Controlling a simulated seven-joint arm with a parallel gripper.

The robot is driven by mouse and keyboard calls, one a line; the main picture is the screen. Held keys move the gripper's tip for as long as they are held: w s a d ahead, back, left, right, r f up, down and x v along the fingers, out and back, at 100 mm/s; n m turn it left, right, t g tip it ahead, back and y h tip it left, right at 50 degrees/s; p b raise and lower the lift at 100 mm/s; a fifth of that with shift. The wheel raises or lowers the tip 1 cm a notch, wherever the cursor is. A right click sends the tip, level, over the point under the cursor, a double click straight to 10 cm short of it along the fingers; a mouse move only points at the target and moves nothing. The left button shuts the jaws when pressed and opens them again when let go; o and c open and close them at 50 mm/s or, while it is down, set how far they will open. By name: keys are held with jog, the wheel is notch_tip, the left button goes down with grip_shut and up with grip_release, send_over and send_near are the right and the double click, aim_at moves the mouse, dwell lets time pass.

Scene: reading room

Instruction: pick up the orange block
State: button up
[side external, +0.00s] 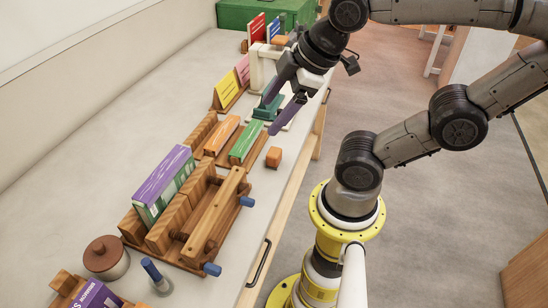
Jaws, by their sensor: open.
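A small orange block (273,157) sits on the pale tabletop near its right edge, just right of the green book. Another small orange block (280,40) lies farther back, near the red and blue upright cards. My gripper (269,118) is open and empty, pointing down and to the left over the table. Its purple-tipped finger is above and behind the nearer orange block in the picture, apart from it. I cannot tell the exact height of the fingers.
An orange book (221,135) and a green book (246,142) lie in a wooden rack left of the nearer block. A wooden clamp (215,220) with blue handle ends stands in front. A teal-based device (268,108) is close behind the gripper.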

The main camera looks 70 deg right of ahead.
jog(key=w+d+n, duration=0.2)
jog(key=w+n, duration=0.1)
jog(key=n, duration=0.3)
jog(key=n+g, duration=0.6)
send_over(274, 151)
notch_tip(274, 151, down, 12)
jog(key=f, duration=0.1)
notch_tip(274, 151, down, 13)
jog(key=shift+a+r, duration=0.1)
jog(key=shift+r, duration=0.05)
grip_shut()
